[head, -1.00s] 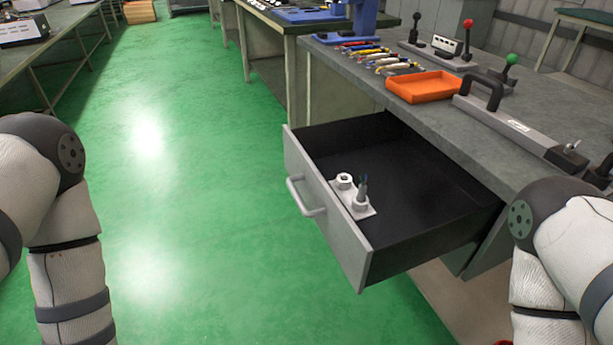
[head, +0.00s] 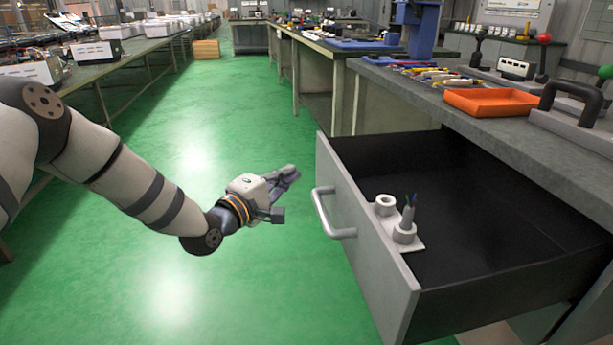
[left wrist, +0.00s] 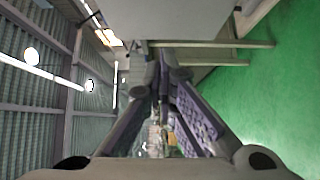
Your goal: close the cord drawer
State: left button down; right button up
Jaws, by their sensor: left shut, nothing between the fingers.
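The cord drawer (head: 365,238) is pulled well out of the workbench, with a grey front, black inside and a bar handle (head: 330,214) on its face. A white holder (head: 398,232) with two round sockets sits inside near the front, and a cord end with thin wires stands in one of them. My left gripper (head: 291,174) is to the left of the drawer front, close to the handle but apart from it, pointing right. It is shut and empty. Its fingers also show in the left wrist view (left wrist: 160,80). My right gripper is not in view.
The workbench top (head: 440,108) holds an orange tray (head: 492,101), several coloured tools (head: 437,75), a black handle (head: 575,98) and levers. The green floor (head: 215,125) left of the drawer is clear. Another bench (head: 110,62) runs along the left.

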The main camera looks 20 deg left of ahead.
pick_arm(q)
jog(key=shift+w+d, duration=0.65)
jog(key=shift+d, duration=0.2)
jog(key=shift+w+d, duration=0.6)
jog(key=shift+d, duration=0.25)
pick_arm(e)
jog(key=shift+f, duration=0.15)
pick_arm(q)
jog(key=shift+d, duration=0.1)
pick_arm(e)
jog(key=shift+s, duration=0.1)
